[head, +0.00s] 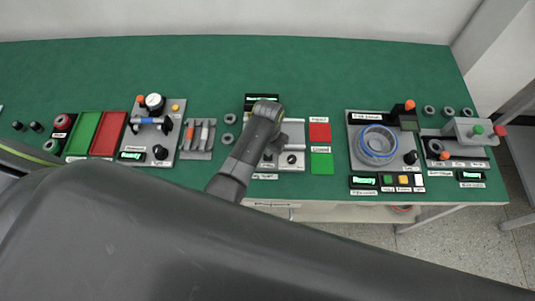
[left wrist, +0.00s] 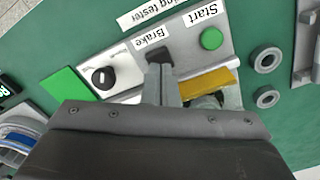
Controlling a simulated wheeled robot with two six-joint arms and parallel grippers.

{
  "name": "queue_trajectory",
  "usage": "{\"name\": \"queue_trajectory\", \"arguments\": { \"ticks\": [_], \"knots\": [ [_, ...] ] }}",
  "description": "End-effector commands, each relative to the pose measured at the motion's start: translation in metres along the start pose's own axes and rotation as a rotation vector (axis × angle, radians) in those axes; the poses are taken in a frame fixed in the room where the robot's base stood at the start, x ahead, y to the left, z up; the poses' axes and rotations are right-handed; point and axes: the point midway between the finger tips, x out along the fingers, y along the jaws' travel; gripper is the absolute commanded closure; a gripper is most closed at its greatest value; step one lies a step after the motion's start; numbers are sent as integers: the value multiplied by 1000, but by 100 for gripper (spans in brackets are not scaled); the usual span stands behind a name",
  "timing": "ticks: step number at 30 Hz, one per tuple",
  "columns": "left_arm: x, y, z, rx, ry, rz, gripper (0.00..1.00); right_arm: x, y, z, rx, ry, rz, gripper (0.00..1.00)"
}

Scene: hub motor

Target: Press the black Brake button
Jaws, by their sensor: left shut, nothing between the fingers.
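The bearing tester (head: 292,158) stands at the middle front of the green table, partly covered by my left arm in the head view. In the left wrist view, the black Brake button (left wrist: 158,54) is beside its "Brake" label, and the green Start button (left wrist: 212,38) is to its right. My left gripper (left wrist: 161,72) is shut and empty. Its fingertips are at the Brake button and overlap its lower edge in this view. I cannot tell whether they touch it. In the head view, my arm hides the Brake button. My right gripper is not in view.
A black knob (left wrist: 103,78) on a white plate is left of the Brake button. A green pad (head: 322,163) and a red pad (head: 320,132) lie right of the tester. Grey rings (left wrist: 266,79) lie beside it. A station with a blue-ringed hub (head: 376,144) stands further right.

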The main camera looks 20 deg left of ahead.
Motion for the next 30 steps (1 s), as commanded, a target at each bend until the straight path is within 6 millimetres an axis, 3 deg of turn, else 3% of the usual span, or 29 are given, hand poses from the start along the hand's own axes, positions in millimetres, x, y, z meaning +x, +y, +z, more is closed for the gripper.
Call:
{"name": "queue_trajectory", "arguments": {
  "ticks": [30],
  "knots": [
    [22, 0, 0, 0, 0, 0, 100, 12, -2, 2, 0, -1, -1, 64]
  ]
}}
